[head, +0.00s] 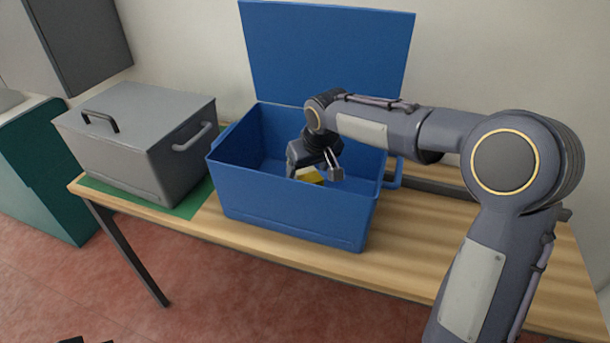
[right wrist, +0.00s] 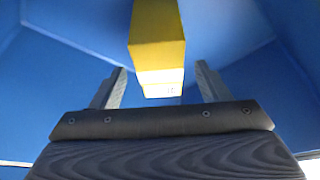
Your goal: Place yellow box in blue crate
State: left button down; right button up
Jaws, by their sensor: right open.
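The blue crate (head: 290,212) stands on the wooden table with its lid (head: 328,50) raised at the back. My right gripper (head: 318,176) reaches down inside the crate. The yellow box (head: 309,175) is in the crate at the gripper, partly hidden by the front wall and the jaws. In the right wrist view the yellow box (right wrist: 157,45) lies between and beyond the open fingers (right wrist: 160,85), with gaps on both sides and blue crate walls around it. Whether it rests on the crate floor is hard to tell.
A closed grey box with handles (head: 140,140) stands on a green mat (head: 190,203) left of the crate. A teal cabinet (head: 40,180) is at the far left. The wooden table (head: 420,250) is bare in front and right of the crate.

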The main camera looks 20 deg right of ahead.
pick_arm(q)
jog(key=shift+r, duration=0.25)
pick_arm(e)
jog(key=v, duration=0.6)
jog(key=shift+r, duration=0.2)
